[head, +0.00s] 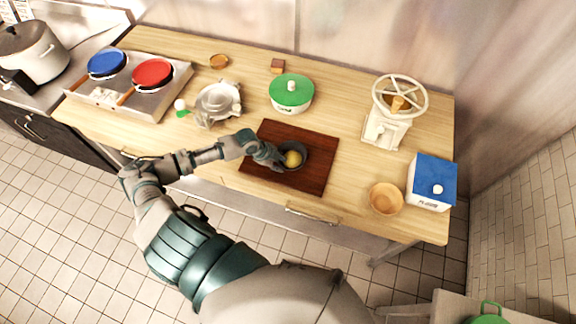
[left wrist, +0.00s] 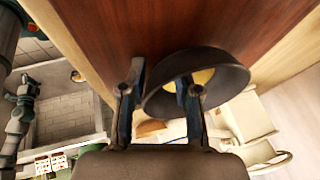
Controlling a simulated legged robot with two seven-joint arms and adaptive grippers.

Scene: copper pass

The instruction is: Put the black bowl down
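The black bowl (head: 303,151) is at the middle of the dark red-brown board (head: 312,182), with a yellow round thing (head: 293,159) in it. I cannot tell whether its base touches the board. My left gripper (head: 279,161) is at the bowl's left side. In the left wrist view the bowl (left wrist: 228,78) shows large, and the left gripper (left wrist: 160,82) has one finger outside the wall and the other inside the rim. A clear gap shows between the fingers, wider than the thin wall.
A green-lidded pot (head: 291,92) stands behind the board, a grey pot (head: 217,103) to its left. A white press (head: 385,130), a wooden bowl (head: 386,199) and a blue-topped box (head: 431,183) stand to the right. A stove (head: 143,92) is at the left.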

